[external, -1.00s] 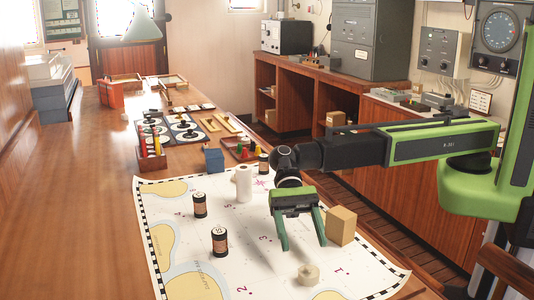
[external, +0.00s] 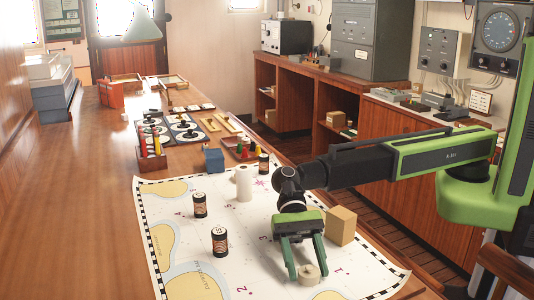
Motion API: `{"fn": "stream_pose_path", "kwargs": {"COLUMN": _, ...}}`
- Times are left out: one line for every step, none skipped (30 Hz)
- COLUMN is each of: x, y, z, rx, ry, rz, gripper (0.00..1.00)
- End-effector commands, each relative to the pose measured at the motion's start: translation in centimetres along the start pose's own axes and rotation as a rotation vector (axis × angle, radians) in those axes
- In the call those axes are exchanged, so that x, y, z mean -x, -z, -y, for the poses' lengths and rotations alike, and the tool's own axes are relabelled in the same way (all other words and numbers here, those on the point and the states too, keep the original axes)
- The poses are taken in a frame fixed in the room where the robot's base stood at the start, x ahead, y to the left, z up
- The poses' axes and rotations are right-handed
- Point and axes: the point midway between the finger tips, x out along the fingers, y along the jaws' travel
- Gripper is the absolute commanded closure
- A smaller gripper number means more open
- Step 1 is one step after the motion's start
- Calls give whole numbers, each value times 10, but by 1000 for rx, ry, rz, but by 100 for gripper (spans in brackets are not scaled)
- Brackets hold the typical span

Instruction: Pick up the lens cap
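A small, cream-coloured round piece (external: 309,273) lies on the chart near its front right. The fingertips are low, near the chart. I cannot see whether either finger touches the piece.
A cardboard-coloured block (external: 342,226) stands close to the right of my gripper. Dark cans (external: 219,242) and a white cylinder (external: 244,184) stand on the chart (external: 250,262). A blue box (external: 213,160) and a pencil holder (external: 152,158) stand behind it.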

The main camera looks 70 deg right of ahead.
Motion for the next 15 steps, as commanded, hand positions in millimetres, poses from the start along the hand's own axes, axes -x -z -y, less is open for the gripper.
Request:
{"fn": "stream_pose_path", "kwargs": {"x": 0, "y": 0, "z": 0, "rx": 0, "ry": 0, "rz": 0, "gripper": 57}}
{"fn": "stream_pose_path", "kwargs": {"x": 0, "y": 0, "z": 0, "rx": 0, "ry": 0, "rz": 0, "gripper": 61}}
{"fn": "stream_pose_path", "kwargs": {"x": 0, "y": 0, "z": 0, "rx": 0, "ry": 0, "rz": 0, "gripper": 66}}
{"fn": "stream_pose_path", "kwargs": {"x": 0, "y": 0, "z": 0, "rx": 0, "ry": 0, "rz": 0, "gripper": 70}}
{"fn": "stream_pose_path", "kwargs": {"x": 0, "y": 0, "z": 0, "rx": 0, "ry": 0, "rz": 0, "gripper": 74}}
{"fn": "stream_pose_path", "kwargs": {"x": 0, "y": 0, "z": 0, "rx": 0, "ry": 0, "rz": 0, "gripper": 79}}
{"fn": "stream_pose_path", "kwargs": {"x": 0, "y": 0, "z": 0, "rx": 0, "ry": 0, "rz": 0, "gripper": 83}}
{"fn": "stream_pose_path", "kwargs": {"x": 0, "y": 0, "z": 0, "rx": 0, "ry": 0, "rz": 0, "gripper": 87}}
{"fn": "stream_pose_path", "kwargs": {"x": 0, "y": 0, "z": 0, "rx": 0, "ry": 0, "rz": 0, "gripper": 92}}
{"fn": "stream_pose_path", "kwargs": {"x": 0, "y": 0, "z": 0, "rx": 0, "ry": 0, "rz": 0, "gripper": 96}}
{"fn": "stream_pose_path", "kwargs": {"x": 0, "y": 0, "z": 0, "rx": 0, "ry": 0, "rz": 0, "gripper": 98}}
{"fn": "stream_pose_path", "kwargs": {"x": 0, "y": 0, "z": 0, "rx": 0, "ry": 0, "rz": 0, "gripper": 98}}
{"fn": "stream_pose_path", "kwargs": {"x": 0, "y": 0, "z": 0, "rx": 0, "ry": 0, "rz": 0, "gripper": 98}}
{"fn": "stream_pose_path", "kwargs": {"x": 0, "y": 0, "z": 0, "rx": 0, "ry": 0, "rz": 0, "gripper": 98}}
{"fn": "stream_pose_path", "kwargs": {"x": 0, "y": 0, "z": 0, "rx": 0, "ry": 0, "rz": 0, "gripper": 98}}
